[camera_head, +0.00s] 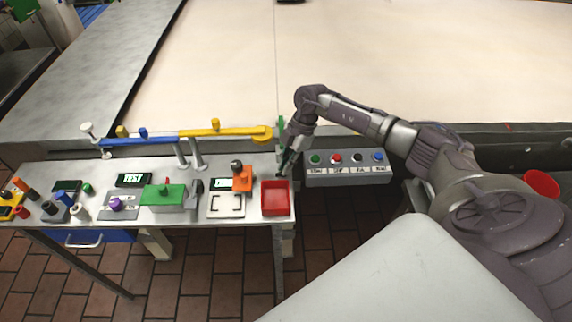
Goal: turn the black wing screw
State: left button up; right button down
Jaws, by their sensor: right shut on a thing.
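My right gripper (284,166) reaches down from the right to the back right corner of the workbench, just behind the red tray (275,198). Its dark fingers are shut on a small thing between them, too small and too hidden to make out. I cannot tell the black wing screw apart from the dark fingers there. A green upright piece (281,126) stands right beside the wrist, at the end of the yellow bar (222,131). My left gripper is not in view.
The metal workbench (130,217) carries a green block (162,196), an orange block with a dark knob (242,178), and several small coloured parts at left. A grey button box (347,167) sits right of the gripper. A wide pale conveyor (380,55) lies behind.

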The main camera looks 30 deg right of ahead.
jog(key=n+g+b, duration=0.1)
jog(key=n+b, duration=0.1)
jog(key=n, duration=0.1)
jog(key=shift+w+f, duration=0.1)
jog(key=shift+w, duration=0.05)
jog(key=shift+n+g+h+b, duration=0.35)
jog(key=shift+n+b, duration=0.25)
jog(key=shift+n, duration=0.6)
jog(key=c, duration=1.3)
grip_release()
jog(key=v, duration=1.2)
jog(key=shift+w, duration=0.2)
